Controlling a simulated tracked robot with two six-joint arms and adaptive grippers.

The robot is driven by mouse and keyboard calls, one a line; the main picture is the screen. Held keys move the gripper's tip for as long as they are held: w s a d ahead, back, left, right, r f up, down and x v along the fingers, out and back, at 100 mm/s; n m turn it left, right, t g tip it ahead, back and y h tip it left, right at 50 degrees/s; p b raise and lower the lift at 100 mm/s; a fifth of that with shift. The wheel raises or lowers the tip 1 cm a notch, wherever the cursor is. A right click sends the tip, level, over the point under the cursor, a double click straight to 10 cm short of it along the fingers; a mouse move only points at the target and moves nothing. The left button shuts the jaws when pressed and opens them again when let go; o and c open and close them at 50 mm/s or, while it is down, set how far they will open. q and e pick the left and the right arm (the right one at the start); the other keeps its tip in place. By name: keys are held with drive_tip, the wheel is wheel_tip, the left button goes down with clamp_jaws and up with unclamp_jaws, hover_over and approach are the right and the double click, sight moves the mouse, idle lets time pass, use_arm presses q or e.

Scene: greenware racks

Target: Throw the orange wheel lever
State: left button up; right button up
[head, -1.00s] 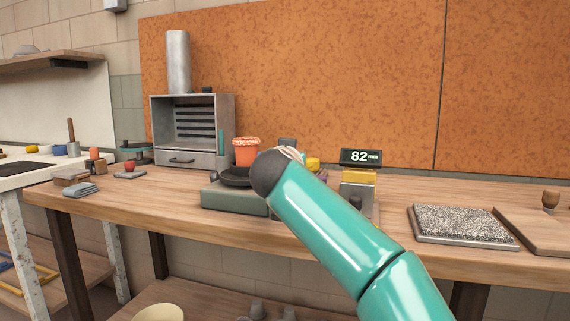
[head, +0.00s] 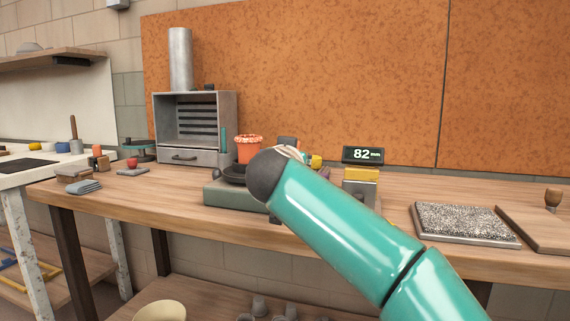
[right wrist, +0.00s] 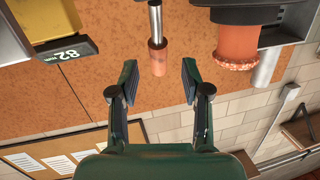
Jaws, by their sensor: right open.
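The lever (right wrist: 156,45) shows in the right wrist view as a metal rod with an orange-brown grip at its end. My right gripper (right wrist: 158,80) is open there, with one finger on each side of the picture line of the grip and nothing between them. I cannot tell whether the grip lies level with the fingertips in depth. In the head view my right arm covers the gripper and the lever. An orange pot (head: 249,148) stands at the grey-green wheel unit (head: 232,197); it also shows upside down in the right wrist view (right wrist: 237,45). My left gripper is not in view.
A display reading 82 (head: 363,155) stands behind a yellow-topped block (head: 361,174). A small metal kiln (head: 195,128) is at the back left. A speckled slab (head: 464,223) lies to the right.

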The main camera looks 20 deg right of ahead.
drive_tip(key=f+v, duration=0.1)
drive_tip(key=v, duration=0.7)
drive_tip(key=shift+s+a+r, duration=0.2)
drive_tip(key=shift+s+r, duration=0.2)
drive_tip(key=shift+r, duration=0.1)
